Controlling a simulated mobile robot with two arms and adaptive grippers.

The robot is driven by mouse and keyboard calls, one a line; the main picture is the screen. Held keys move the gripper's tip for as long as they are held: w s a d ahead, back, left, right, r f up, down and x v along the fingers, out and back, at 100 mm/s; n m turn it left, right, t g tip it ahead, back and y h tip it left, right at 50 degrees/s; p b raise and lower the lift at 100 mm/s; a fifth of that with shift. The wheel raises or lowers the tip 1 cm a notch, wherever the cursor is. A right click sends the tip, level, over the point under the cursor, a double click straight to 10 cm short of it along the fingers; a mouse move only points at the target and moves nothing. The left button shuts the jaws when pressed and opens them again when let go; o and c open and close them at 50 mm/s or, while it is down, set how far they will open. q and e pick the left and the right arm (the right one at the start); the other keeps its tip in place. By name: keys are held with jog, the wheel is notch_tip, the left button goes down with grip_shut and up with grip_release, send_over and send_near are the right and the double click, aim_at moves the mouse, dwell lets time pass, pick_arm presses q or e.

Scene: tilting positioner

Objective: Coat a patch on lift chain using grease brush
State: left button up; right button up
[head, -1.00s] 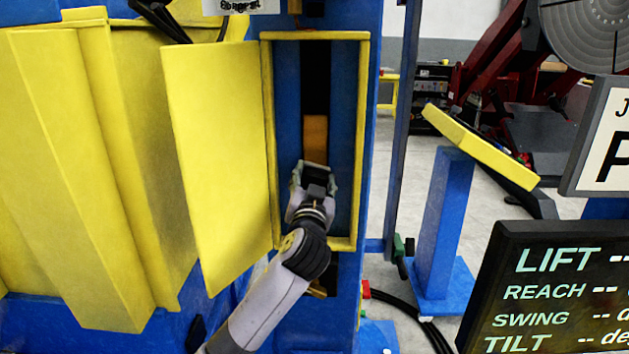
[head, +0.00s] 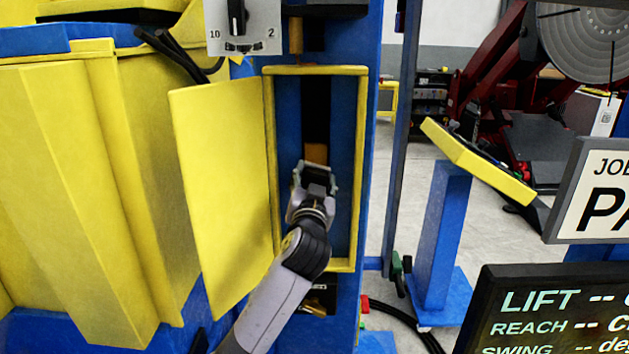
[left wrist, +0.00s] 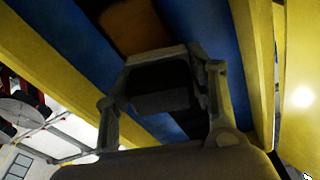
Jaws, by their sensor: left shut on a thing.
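A tall recess with a yellow frame (head: 361,160) and blue inside walls stands open in the blue column. A dark vertical strip (head: 316,110), seemingly the lift chain, runs down it, with an orange-brown patch (head: 316,153) on it; the patch also shows in the left wrist view (left wrist: 132,24). My left gripper (head: 316,170) is inside the frame, just below the visible part of the patch and partly covering it. It is shut on a dark block-like thing (left wrist: 160,88), likely the grease brush. Its bristles and any contact with the chain are hidden. My right gripper is out of view.
A yellow door (head: 222,190) hangs open left of the recess. A dial panel (head: 243,28) is above it. A sloped yellow-edged stand (head: 478,160) and a dark readout screen (head: 560,310) are at right. Cables (head: 410,318) lie on the floor.

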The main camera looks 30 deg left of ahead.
pick_arm(q)
jog(key=shift+f, duration=0.1)
notch_tip(320, 180, down, 7)
jog(key=b, duration=0.6)
jog(key=shift+f, duration=0.2)
jog(key=p+v, duration=0.1)
jog(key=v, duration=0.5)
jog(key=shift+r, duration=0.4)
jog(key=shift+d, duration=0.1)
jog(key=v, duration=0.3)
jog(key=shift+r, duration=0.2)
